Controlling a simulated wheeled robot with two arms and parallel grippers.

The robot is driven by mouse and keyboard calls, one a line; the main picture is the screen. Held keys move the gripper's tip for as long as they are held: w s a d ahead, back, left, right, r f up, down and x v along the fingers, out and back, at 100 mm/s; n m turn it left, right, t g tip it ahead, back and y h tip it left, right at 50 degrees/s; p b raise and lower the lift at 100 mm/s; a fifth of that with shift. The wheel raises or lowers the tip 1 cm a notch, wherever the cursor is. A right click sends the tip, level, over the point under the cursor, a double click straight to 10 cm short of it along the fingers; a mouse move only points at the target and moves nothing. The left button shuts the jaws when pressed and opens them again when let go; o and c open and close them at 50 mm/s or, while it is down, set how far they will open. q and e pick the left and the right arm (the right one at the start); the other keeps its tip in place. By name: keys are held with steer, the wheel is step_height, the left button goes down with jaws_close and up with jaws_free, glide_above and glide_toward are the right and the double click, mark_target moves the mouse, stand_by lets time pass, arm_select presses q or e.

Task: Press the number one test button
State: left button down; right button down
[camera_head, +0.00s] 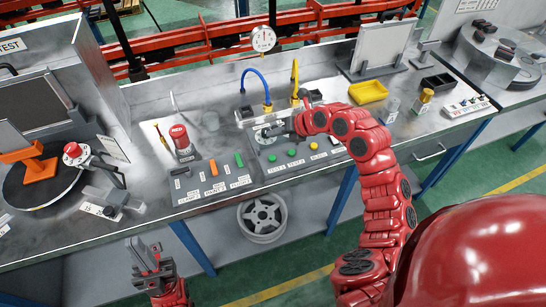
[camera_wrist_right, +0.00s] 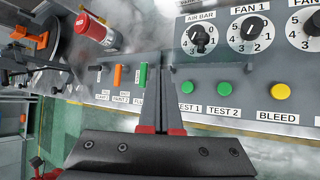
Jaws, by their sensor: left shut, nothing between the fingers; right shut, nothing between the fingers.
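The control panel holds two green buttons and a yellow one. The green button labelled TEST 1 (camera_wrist_right: 187,88) is the leftmost; it also shows in the head view (camera_head: 272,158). The green TEST 2 button (camera_wrist_right: 222,88) and the yellow BLEED button (camera_wrist_right: 280,91) are to its right. My right gripper (camera_wrist_right: 163,72) is shut and empty, its fingertips just left of TEST 1 in the wrist view; I cannot tell their height above the panel. In the head view the right gripper (camera_head: 272,131) is over the panel's dial area, partly hidden. My left gripper (camera_head: 147,256) is shut and empty, in front of the bench.
Beside the panel is a switch box with an orange switch (camera_head: 213,168) and a green switch (camera_head: 239,160). A red mushroom button (camera_head: 180,137) stands behind it. Knobs (camera_wrist_right: 200,38) sit behind the test buttons. A yellow tray (camera_head: 368,92) is at right.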

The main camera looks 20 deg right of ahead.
steer(key=b, duration=0.4)
glide_above(275, 159)
step_height(275, 159, down, 8)
steer(key=shift+r, duration=0.1)
steer(key=shift+f+b, duration=0.4)
steer(key=shift+f, duration=0.05)
steer(key=shift+s, duration=0.1)
stand_by(1.4)
steer(key=shift+f+b, duration=0.4)
steer(key=shift+b, duration=0.05)
steer(key=shift+f+b, duration=0.45)
steer(key=shift+f, duration=0.05)
stand_by(0.4)
steer(key=shift+r, duration=0.2)
steer(key=shift+a+r+p, duration=0.1)
steer(key=shift+r+p, duration=0.25)
steer(key=shift+r, duration=0.4)
